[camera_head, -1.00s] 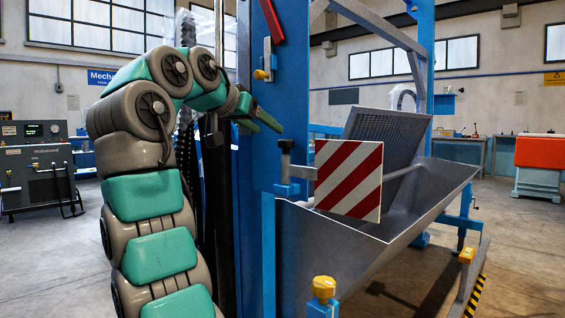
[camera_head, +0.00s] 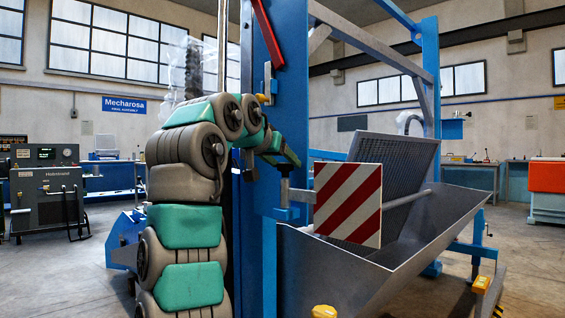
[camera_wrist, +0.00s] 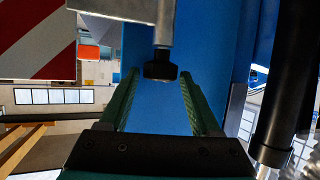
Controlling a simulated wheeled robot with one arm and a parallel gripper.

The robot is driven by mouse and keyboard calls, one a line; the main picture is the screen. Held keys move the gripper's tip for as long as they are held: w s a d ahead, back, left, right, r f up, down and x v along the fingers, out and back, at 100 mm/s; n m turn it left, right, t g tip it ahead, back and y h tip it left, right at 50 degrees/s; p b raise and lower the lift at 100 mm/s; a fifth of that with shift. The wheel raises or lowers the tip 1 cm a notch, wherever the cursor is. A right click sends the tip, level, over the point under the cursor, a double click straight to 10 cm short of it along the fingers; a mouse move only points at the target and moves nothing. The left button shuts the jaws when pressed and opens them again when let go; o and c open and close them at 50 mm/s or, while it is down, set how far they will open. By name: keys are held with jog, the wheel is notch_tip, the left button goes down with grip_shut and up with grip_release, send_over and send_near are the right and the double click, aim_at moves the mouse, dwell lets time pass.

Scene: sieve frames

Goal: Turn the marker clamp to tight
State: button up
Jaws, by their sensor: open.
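The marker board (camera_head: 347,204), a red-and-white striped plate, sits at the front of the grey hopper, beside the blue post. The clamp (camera_head: 300,195) on its left has a dark round knob (camera_head: 284,169) on top. In the wrist view the black knob (camera_wrist: 160,69) hangs below a grey metal bar (camera_wrist: 130,8), because the view looks upside down. My gripper (camera_head: 291,158) is open, with its green fingers just by the knob. In the wrist view my gripper (camera_wrist: 159,86) has one finger on each side of the knob, with gaps showing. A corner of the board (camera_wrist: 35,40) shows at upper left.
The tall blue post (camera_head: 257,200) stands close behind the gripper, and its blue face fills the middle of the wrist view. The grey hopper (camera_head: 440,215) with its mesh grid (camera_head: 392,165) lies to the right. A yellow knob (camera_head: 324,311) is low in front.

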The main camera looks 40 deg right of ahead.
grip_shut()
dwell(0.5)
jog(key=shift+w+r+m+g+p, duration=0.15)
jog(key=shift+m+g+p, duration=0.25)
jog(key=shift+p, duration=0.35)
jog(key=m+g+p, duration=0.1)
jog(key=p, duration=0.1)
jog(key=m+g+h+p, duration=0.1)
jog(key=m+g+p, duration=0.1)
jog(key=p, duration=0.1)
jog(key=shift+w+r, duration=0.2)
jog(key=m+g+p, duration=0.2)
jog(key=g+p, duration=0.1)
jog(key=p, duration=0.1)
jog(key=shift+w+m, duration=0.15)
jog(key=shift+m, duration=0.15)
jog(key=shift+f+m+g+p, duration=0.25)
jog(key=shift+m+g+p, duration=0.35)
jog(key=shift+g+p, duration=0.4)
jog(key=shift+f, duration=0.1)
